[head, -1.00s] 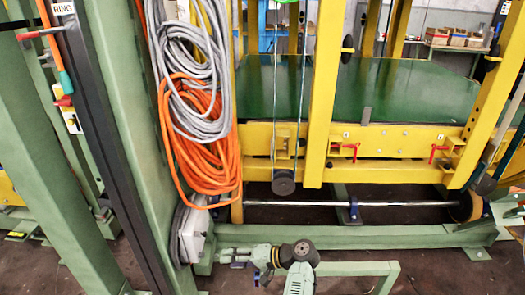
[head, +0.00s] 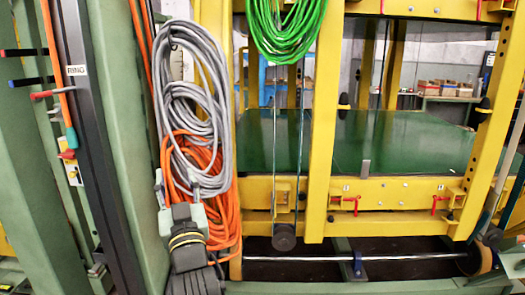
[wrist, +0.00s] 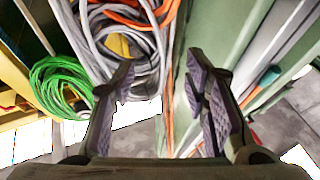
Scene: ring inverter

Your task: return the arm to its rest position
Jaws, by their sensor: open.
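My gripper (head: 178,182) is in the lower left middle of the head view, pointing up in front of the hanging cables. In the wrist view my gripper (wrist: 160,70) has its two fingers spread wide with nothing between the pads. The grey cable coil (head: 193,95) and the orange cable coil (head: 203,155) hang behind it. The grey coil also shows beyond the fingertips in the wrist view (wrist: 98,45). I cannot tell whether a finger touches the cables. The rest of my arm below the gripper is mostly out of view.
A green post (head: 122,110) stands close left of the gripper. A yellow frame (head: 322,130) with a green plate (head: 410,145) is on the right. A green cable coil (head: 285,30) hangs at the top. A metal bar (head: 310,258) runs low across the frame.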

